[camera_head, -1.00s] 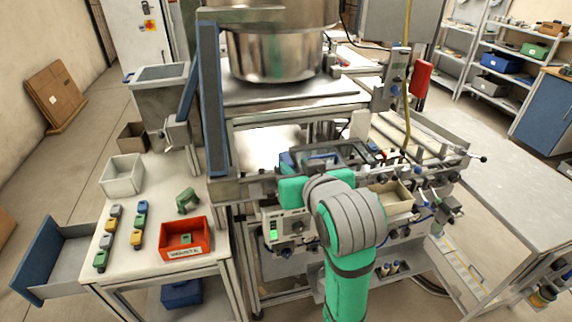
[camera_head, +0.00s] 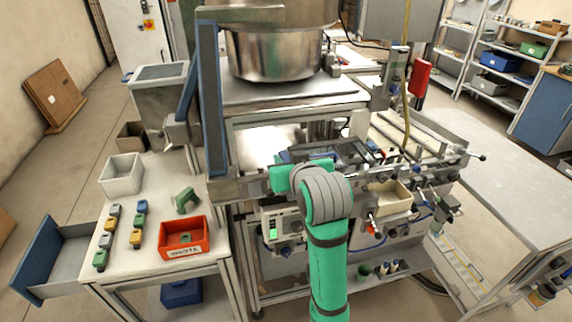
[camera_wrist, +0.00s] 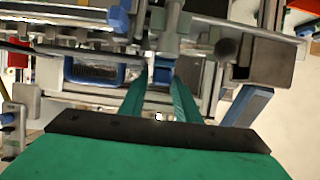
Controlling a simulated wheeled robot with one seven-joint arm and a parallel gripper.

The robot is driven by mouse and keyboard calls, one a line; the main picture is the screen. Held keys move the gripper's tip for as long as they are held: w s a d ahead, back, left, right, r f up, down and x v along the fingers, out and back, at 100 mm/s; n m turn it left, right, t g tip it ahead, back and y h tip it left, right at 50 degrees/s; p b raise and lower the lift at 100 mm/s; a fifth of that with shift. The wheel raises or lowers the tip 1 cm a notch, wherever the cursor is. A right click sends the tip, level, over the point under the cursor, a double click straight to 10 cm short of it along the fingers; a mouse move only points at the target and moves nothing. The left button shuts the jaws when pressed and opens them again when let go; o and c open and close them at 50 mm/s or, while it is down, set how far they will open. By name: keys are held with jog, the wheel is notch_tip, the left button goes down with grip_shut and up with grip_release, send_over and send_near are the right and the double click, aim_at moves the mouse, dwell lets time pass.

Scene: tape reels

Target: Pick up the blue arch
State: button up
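In the wrist view my gripper (camera_wrist: 159,82) is open, with its two green fingers apart and pointing into the machine. A small blue piece (camera_wrist: 163,73) shows between and just beyond the fingertips. It may be the blue arch, but its full shape is hidden and I cannot tell whether the fingers touch it. In the head view my green and grey arm covers the gripper. A bit of blue (camera_head: 284,157) shows on the machine just behind the arm; I cannot tell if it is the same piece.
A side table (camera_head: 150,258) on the left holds a green arch (camera_head: 186,200), a red bin (camera_head: 202,243), a white bin (camera_head: 121,184) and several small coloured blocks. A metal bowl (camera_head: 275,52) stands above the machine. A blue slanted part (camera_wrist: 248,104) lies right of the fingers.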

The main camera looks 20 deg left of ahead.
grip_shut()
jog(key=shift+a, duration=0.1)
jog(key=shift+r, duration=0.4)
jog(key=r, duration=0.3)
jog(key=shift+s, duration=0.25)
jog(key=s+r, duration=0.9)
jog(key=s, duration=0.4)
jog(key=shift+a, duration=0.15)
